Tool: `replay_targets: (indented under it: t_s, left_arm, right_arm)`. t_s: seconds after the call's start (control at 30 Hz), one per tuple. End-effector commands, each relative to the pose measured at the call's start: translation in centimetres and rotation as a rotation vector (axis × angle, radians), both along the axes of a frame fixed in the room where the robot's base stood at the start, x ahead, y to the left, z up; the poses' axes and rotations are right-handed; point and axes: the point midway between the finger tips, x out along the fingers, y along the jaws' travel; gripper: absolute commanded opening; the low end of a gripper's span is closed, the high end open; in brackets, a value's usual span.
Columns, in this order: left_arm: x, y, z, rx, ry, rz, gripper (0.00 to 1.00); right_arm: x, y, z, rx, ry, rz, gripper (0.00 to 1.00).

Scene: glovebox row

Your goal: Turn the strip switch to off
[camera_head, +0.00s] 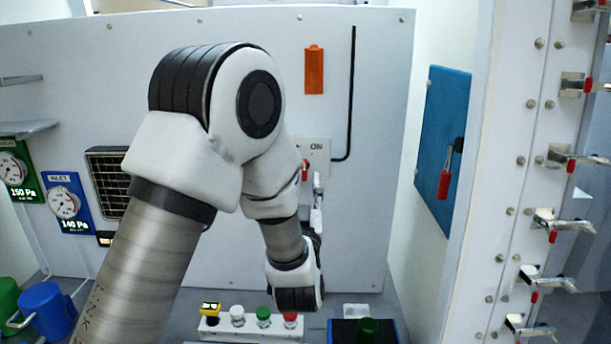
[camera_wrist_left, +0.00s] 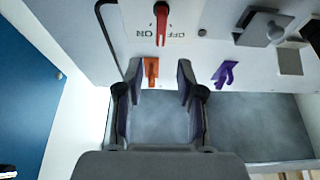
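The strip switch is a pale plate (camera_head: 316,153) on the white wall panel, lettered ON, partly hidden by my left arm in the head view. Its red handle (camera_head: 305,169) shows there only in part. In the wrist view, which is upside down, the red handle (camera_wrist_left: 161,22) runs between the ON and OFF letters. My left gripper (camera_head: 318,190) is just below and in front of the plate in the head view. In the wrist view the left gripper (camera_wrist_left: 157,90) is open and empty, its fingers apart from the handle. My right gripper is not in view.
An orange fitting (camera_head: 314,70) and a black conduit (camera_head: 351,95) are on the panel near the switch. A purple fitting (camera_wrist_left: 224,74) shows in the wrist view. Below stands a button box (camera_head: 250,328). A blue panel (camera_head: 442,140) with a red-handled latch is at right.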

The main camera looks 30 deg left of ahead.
Motion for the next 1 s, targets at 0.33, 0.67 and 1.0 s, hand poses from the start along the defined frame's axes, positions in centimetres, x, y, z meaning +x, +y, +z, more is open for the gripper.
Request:
replay_targets:
  t_s: [0.33, 0.67, 1.0]
  left_arm:
    - [2.1, 1.4, 0.3, -0.003, -0.001, 0.003, 0.38]
    - [6.1, 3.7, 1.8, -0.001, 0.001, 0.000, 0.38]
    - [6.2, 3.8, 1.6, -0.001, 0.002, -0.001, 0.00]
  right_arm:
    - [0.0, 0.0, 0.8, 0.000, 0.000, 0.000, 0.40]
    - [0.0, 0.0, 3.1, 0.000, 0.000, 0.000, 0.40]
    - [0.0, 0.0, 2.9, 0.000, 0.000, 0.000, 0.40]
